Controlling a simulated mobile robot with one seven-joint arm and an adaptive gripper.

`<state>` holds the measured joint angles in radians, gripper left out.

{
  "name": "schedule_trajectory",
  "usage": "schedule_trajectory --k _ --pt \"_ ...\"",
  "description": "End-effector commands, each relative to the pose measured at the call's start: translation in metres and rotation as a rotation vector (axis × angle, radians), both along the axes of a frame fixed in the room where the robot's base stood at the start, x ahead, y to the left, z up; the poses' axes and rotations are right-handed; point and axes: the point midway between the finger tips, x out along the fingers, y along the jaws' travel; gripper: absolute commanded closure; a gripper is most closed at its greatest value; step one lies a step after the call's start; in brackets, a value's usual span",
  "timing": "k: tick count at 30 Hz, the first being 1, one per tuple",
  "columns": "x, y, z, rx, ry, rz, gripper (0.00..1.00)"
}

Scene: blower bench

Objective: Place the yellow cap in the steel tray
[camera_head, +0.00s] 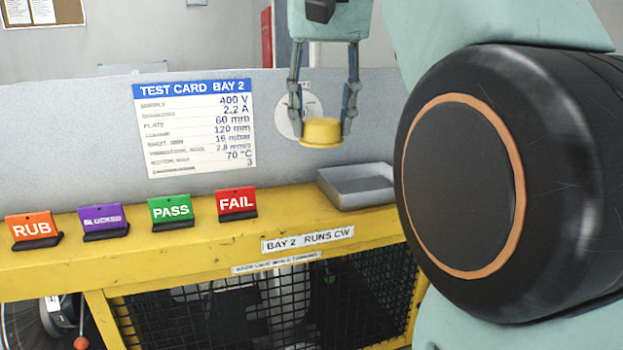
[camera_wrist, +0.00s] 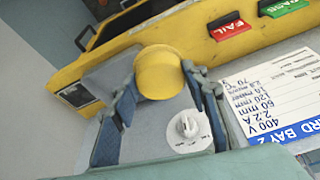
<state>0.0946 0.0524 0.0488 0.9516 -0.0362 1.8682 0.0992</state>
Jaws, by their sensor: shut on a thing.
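The yellow cap (camera_head: 321,131) is held between the fingertips of my gripper (camera_head: 322,122) in the head view. It hangs in the air above the bench, a little to the left of the steel tray and higher than it. The steel tray (camera_head: 358,200) is a shallow grey tray at the right end of the yellow bench top, and it looks empty in the part that shows. In the wrist view the yellow cap (camera_wrist: 159,72) sits between my fingers and covers part of the view behind it.
Four-colour tags stand along the bench: orange RUB (camera_head: 33,229), purple BLOCKED (camera_head: 103,220), green PASS (camera_head: 171,210) and red FAIL (camera_head: 237,203). A test card (camera_head: 196,125) and a round white dial (camera_head: 288,117) are on the grey back panel. Black mesh (camera_head: 270,310) lies below the bench top.

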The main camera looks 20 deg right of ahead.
Motion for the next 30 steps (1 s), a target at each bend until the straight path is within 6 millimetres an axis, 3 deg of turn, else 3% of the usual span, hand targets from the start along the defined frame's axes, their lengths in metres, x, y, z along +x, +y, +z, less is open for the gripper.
schedule_trajectory --k 5,15,18,22,30 --pt "0.005 -0.009 -0.003 -0.001 0.002 -0.004 0.75" --pt "0.048 -0.077 -0.038 0.001 0.005 -0.006 0.75" --pt "0.057 -0.090 -0.059 0.001 0.004 -0.004 0.75" --pt "0.066 -0.103 -0.078 0.001 0.003 -0.003 0.75" --pt "0.075 -0.117 -0.097 0.001 0.001 -0.003 0.75"
